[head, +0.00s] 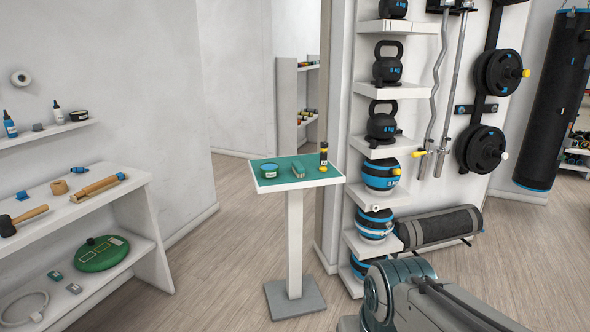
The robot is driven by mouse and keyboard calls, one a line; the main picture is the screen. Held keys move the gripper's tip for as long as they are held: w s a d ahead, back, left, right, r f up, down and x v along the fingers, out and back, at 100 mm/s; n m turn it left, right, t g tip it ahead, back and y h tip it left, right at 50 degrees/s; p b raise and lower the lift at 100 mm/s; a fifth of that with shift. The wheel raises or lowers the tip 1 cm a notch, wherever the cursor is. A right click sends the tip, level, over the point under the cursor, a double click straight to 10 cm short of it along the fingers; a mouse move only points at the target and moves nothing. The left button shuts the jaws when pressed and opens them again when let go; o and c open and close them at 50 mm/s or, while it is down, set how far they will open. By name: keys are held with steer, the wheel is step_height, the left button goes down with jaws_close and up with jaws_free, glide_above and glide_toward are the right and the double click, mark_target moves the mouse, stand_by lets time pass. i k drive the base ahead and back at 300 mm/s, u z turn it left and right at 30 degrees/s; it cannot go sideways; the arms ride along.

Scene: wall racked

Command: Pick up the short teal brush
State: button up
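A small grey and teal block-like object (298,170), which looks like the short teal brush, lies on the green top of a white pedestal table (266,187) in the middle of the head view. It is too small to make out bristles. A round teal tub (270,171) stands to its left, and an upright black and yellow cylinder (323,157) stands to its right. The brush appears apart from both, and nothing covers it. Part of my own arm shows at the lower right, but my gripper is not in view.
A rack of kettlebells and balls (378,200) stands close to the right of the pedestal. A white shelf unit (140,182) with tools is at the left. Open wooden floor (190,285) lies between them. A rolled mat (438,228) is at the right.

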mark_target(297, 168)
steer(key=z, duration=0.7)
steer(key=i, duration=1.3)
steer(key=z, duration=0.3)
steer(key=i, duration=1.35)
steer(key=u, duration=1.5)
steer(key=i, duration=0.85)
steer(key=u, duration=0.9)
